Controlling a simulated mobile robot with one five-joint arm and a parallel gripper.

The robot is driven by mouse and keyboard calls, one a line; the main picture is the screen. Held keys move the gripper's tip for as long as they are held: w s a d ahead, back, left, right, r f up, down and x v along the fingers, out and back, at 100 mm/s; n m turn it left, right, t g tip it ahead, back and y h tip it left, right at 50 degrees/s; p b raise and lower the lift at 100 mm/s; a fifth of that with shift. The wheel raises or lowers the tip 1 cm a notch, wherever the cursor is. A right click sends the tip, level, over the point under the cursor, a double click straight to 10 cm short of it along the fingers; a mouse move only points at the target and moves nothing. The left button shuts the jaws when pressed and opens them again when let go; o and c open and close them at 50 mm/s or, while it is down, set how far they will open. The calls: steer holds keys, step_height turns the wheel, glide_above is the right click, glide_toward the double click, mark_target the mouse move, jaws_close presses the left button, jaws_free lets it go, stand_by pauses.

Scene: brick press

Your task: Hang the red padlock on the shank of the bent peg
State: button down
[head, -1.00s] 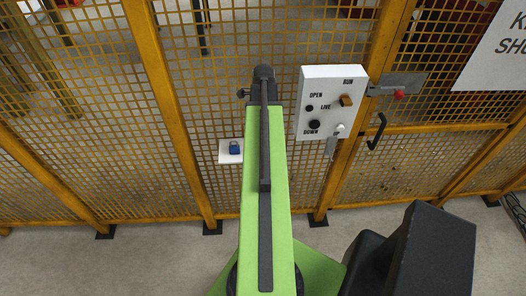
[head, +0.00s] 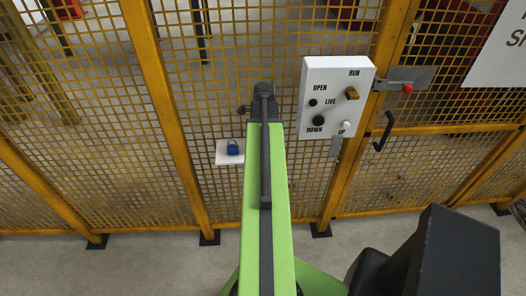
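A small red item (head: 407,88), which may be the red padlock, sits on the grey latch plate (head: 425,77) of the gate, right of the control box. It is too small to make out its shape. I cannot make out the bent peg for sure. My green arm reaches up the middle of the head view, and its dark end (head: 264,92) is left of the control box. My gripper's fingers are hidden behind the arm, so I cannot see whether they hold anything. The arm's end is well apart from the red item in the picture.
A white control box (head: 333,115) with knobs and switches hangs on the yellow mesh fence. A grey piece (head: 335,147) hangs below it. A blue padlock (head: 233,147) rests on a small white shelf (head: 224,159). A black handle (head: 383,132) is on the gate.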

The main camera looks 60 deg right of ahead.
steer(key=shift+f, duration=0.2)
steer(key=c, duration=1.2)
jaws_free()
step_height(320, 180, up, 18)
steer(key=p, duration=1.7)
steer(key=shift+f, duration=0.25)
steer(key=shift+s+d, duration=0.1)
